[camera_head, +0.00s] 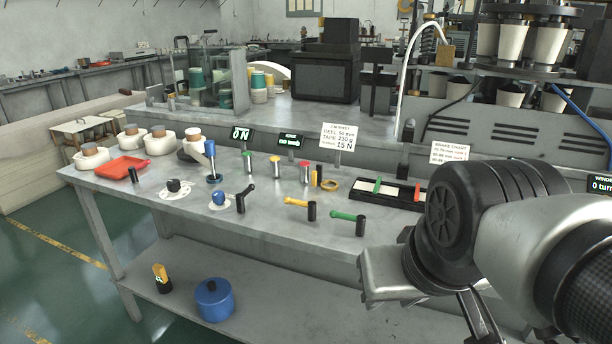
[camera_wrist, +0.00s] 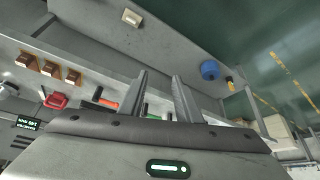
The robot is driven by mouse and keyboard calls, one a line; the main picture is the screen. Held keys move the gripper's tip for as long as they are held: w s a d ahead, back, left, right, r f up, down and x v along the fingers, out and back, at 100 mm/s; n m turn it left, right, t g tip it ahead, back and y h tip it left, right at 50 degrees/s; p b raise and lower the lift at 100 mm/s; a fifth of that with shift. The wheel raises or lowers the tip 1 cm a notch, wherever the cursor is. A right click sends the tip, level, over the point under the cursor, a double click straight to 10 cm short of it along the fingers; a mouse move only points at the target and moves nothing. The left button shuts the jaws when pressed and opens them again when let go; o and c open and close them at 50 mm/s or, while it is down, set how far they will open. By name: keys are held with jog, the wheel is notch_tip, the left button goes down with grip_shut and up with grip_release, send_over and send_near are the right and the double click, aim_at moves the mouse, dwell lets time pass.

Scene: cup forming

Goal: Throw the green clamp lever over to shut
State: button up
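The green clamp lever (camera_head: 346,216) lies near the front edge of the workbench in the head view. Its green handle points left and its black pivot post (camera_head: 360,227) stands at the right end. My gripper (camera_wrist: 160,76) is open and empty in the wrist view, its two fingers apart. A small green piece shows low between the fingers there; I cannot tell whether it is this lever. In the head view my wrist is right of the lever and apart from it, and my fingers are mostly hidden or cut off at the bottom.
A yellow lever (camera_head: 299,203) and a black lever (camera_head: 245,194) stand left of the green one. A blue pot (camera_head: 214,299) sits on the lower shelf. The front bench edge is near.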

notch_tip(320, 180, up, 12)
jog(key=n+g+h+p, duration=0.1)
jog(key=n+g+p, duration=0.3)
jog(key=n+p, duration=1.2)
send_over(352, 216)
jog(key=s+a+p, duration=0.2)
jog(key=s+p, duration=0.1)
jog(key=m, duration=0.3)
jog(key=w+f, duration=0.1)
jog(key=f, duration=0.4)
jog(key=d+f+b, duration=0.1)
jog(key=f, duration=0.5)
jog(key=w+d+f+b, duration=0.1)
jog(key=f, duration=0.4)
jog(key=shift+w+f, duration=0.3)
jog(key=shift+f, duration=0.1)
jog(key=shift+c, duration=0.2)
grip_shut()
